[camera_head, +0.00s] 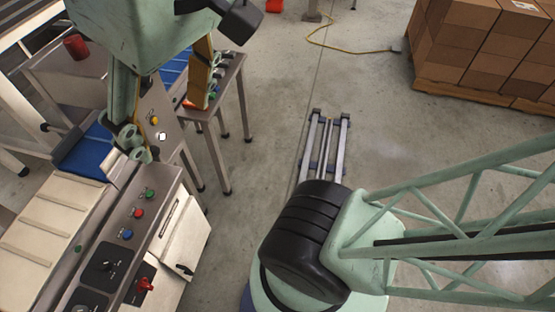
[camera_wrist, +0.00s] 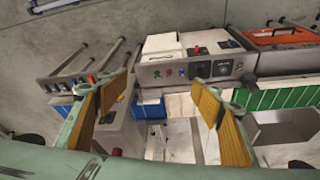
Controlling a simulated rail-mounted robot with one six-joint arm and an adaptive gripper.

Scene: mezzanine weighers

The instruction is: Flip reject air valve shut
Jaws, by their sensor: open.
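A red handle (camera_head: 145,285) on a dark plate sits on the side of the near machine's control cabinet; it looks like the valve, but its label and exact position are too small to read. In the wrist view a small red part (camera_wrist: 197,50) shows beyond the button panel, likely the same handle. My gripper (camera_head: 165,124) is open and empty, above and beyond the near control panel, well apart from the red handle. Its two yellow-padded fingers stand wide apart in the wrist view (camera_wrist: 160,92), with the machine between and beyond them.
The near control panel (camera_head: 166,203) carries green, red and blue buttons and a black dial (camera_head: 105,262). A blue belt (camera_head: 86,150) and a steel stand (camera_head: 228,72) lie around my gripper. A red cup (camera_head: 75,47) stands far left. Open floor lies right, before stacked cartons (camera_head: 480,45).

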